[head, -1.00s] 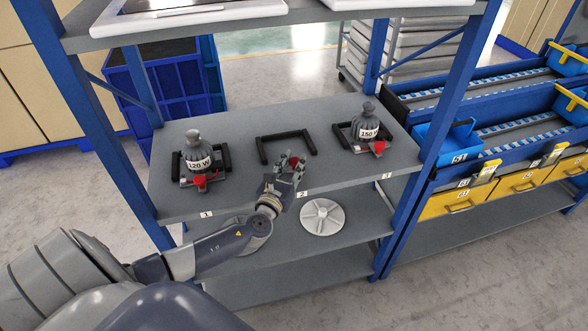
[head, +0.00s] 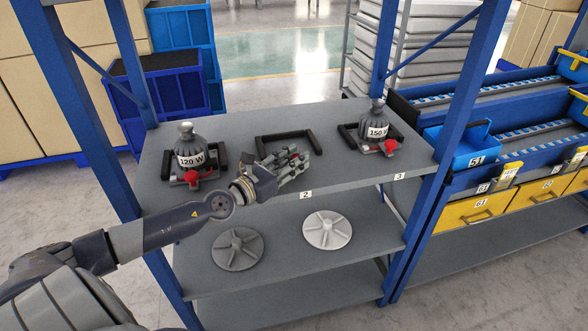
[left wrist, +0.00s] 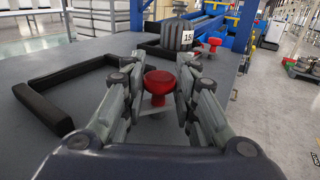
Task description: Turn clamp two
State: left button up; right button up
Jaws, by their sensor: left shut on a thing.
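Clamp two has a red knob (left wrist: 160,82), which sits between the fingers of my left gripper (left wrist: 160,90) in the left wrist view. In the head view my left gripper (head: 292,165) is at the shelf's front edge by label 2 (head: 306,195), shut on the red knob, and mostly hides it. Behind it is the black U-shaped frame (head: 285,138) of station two, with no weight in it. My right gripper is not in view.
A 120 W weight (head: 189,150) with a red-knobbed clamp (head: 191,176) stands at the left. A 150 W weight (head: 377,122) with another clamp (head: 390,146) stands at the right. Blue shelf posts (head: 457,110) flank the shelf. Two round discs lie on the shelf below.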

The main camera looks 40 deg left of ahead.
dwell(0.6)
pick_arm(q)
jog(key=o, duration=1)
jog(key=shift+r, duration=0.1)
jog(key=shift+s, duration=0.1)
jog(key=shift+s, duration=0.55)
jog(key=s, duration=0.2)
jog(key=s+a, duration=0.1)
jog(key=s, duration=0.3)
jog(key=shift+s+a, duration=0.15)
jog(key=shift+a, duration=0.15)
jog(key=shift+s+a, duration=0.15)
jog(key=shift+s, duration=0.9)
jog(key=shift+s+a, duration=0.15)
jog(key=shift+s, duration=0.9)
jog(key=shift+o, duration=0.2)
